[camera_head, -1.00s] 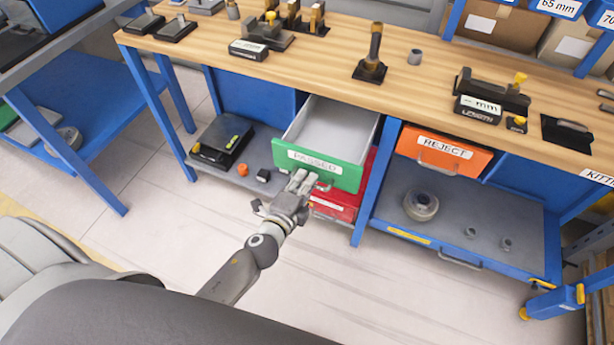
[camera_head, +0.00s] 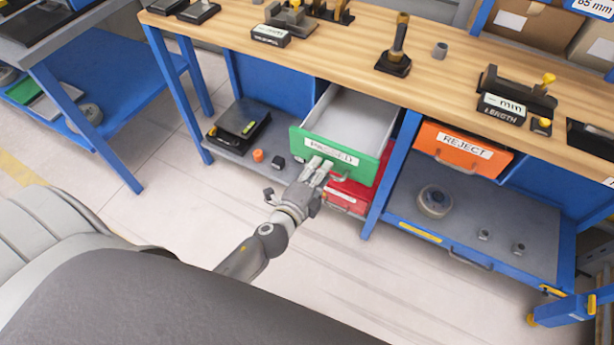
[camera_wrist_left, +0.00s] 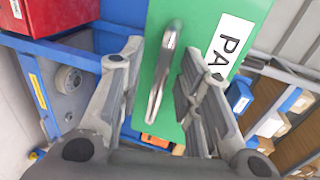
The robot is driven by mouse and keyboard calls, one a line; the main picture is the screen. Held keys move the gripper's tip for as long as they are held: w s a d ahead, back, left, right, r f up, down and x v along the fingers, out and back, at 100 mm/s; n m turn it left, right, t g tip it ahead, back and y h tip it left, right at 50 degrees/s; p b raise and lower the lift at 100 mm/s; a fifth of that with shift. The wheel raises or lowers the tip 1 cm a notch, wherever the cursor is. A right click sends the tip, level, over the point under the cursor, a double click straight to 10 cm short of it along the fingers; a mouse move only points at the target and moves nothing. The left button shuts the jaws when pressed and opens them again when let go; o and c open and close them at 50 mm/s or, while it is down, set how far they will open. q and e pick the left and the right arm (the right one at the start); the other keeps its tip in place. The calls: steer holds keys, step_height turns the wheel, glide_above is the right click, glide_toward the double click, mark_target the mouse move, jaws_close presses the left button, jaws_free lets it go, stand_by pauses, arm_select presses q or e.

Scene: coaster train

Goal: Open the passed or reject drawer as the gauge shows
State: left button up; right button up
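The green PASSED drawer (camera_head: 360,168) stands pulled out under the bench, its grey inside empty where it shows. My left gripper (camera_head: 320,168) is at its front. In the left wrist view, the metal handle (camera_wrist_left: 163,75) lies between the spread fingers (camera_wrist_left: 160,52), with gaps visible on both sides. The orange REJECT drawer (camera_head: 462,150) is to the right and looks shut. The length gauge (camera_head: 515,92) stands on the bench above it with a LENGTH sign (camera_head: 500,108); I cannot read a measurement on it. My right gripper is out of view.
A red drawer (camera_head: 350,195) sits just below the green one. The lower shelf (camera_head: 480,215) holds a round grey part (camera_head: 434,201) and small pieces. A black case (camera_head: 240,126) lies on the left shelf. The floor (camera_head: 330,260) before the bench is clear.

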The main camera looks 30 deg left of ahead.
arm_select(q)
steer(key=v, duration=1.1)
stand_by(0.3)
steer(key=s+d+f+n+g, duration=0.1)
steer(key=s+f+n+g, duration=0.25)
steer(key=f, duration=0.95)
steer(key=s+f+n+g, duration=0.3)
steer(key=s+f+n, duration=0.15)
steer(key=f, duration=0.95)
steer(key=s+a+f+n+g, duration=0.2)
steer(key=s+f+n+g, duration=0.2)
steer(key=s+f, duration=0.4)
steer(key=s+a+f+n+g, duration=0.3)
steer(key=s+f, duration=0.5)
steer(key=s, duration=0.6)
steer(key=shift+s+a+n+g+y+p, duration=0.2)
steer(key=shift+s+n+g+y+p, duration=0.15)
steer(key=shift+n+g, duration=0.2)
